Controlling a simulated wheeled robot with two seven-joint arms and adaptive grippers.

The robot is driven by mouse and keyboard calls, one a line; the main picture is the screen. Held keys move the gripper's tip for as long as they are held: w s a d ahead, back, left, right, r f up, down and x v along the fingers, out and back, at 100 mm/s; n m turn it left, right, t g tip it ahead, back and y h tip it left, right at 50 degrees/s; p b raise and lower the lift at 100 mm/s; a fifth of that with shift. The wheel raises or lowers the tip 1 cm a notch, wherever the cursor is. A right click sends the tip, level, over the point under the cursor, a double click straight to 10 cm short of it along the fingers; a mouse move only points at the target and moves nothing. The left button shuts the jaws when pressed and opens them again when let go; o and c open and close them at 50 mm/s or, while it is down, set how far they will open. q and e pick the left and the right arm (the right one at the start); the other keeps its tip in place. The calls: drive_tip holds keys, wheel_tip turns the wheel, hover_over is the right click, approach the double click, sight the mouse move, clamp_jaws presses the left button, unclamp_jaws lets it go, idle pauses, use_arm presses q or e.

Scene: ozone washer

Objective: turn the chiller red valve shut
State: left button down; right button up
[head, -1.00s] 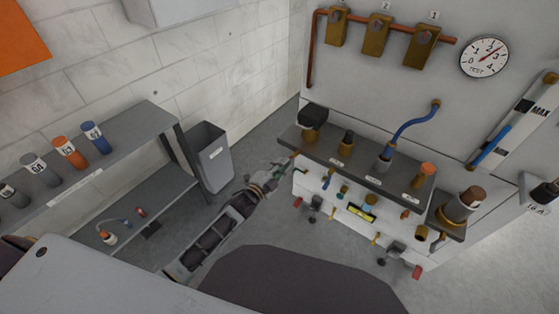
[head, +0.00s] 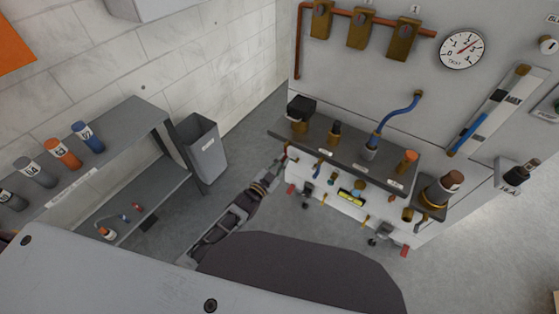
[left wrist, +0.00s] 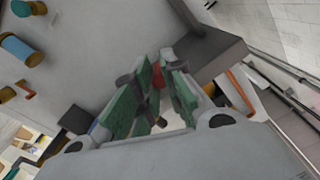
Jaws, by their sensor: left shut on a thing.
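My left gripper (head: 281,165) reaches to the left end of the white cabinet front, just under the dark shelf. In the left wrist view its green-padded fingers (left wrist: 153,92) are closed around a small red part (left wrist: 158,75), which looks like the red valve handle. The fingers hide most of it, and how far it is turned cannot be told. In the head view the gripper covers this spot. My right gripper is not in view.
The dark shelf (head: 318,147) with several fittings juts out above the gripper. Other small valves, including a yellow-tagged one (head: 351,197), line the cabinet front. A grey bin (head: 207,152) and a grey rack (head: 130,127) stand to the left.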

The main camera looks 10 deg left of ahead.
use_arm(q)
drive_tip(key=shift+d+r, duration=0.1)
drive_tip(key=shift+r, duration=0.05)
drive_tip(key=c, duration=1.4)
unclamp_jaws()
drive_tip(key=shift+w, duration=0.1)
drive_tip(key=shift+c, duration=0.2)
drive_tip(key=shift+v, duration=0.9)
drive_tip(key=v, duration=1)
drive_tip(key=shift+f, duration=0.2)
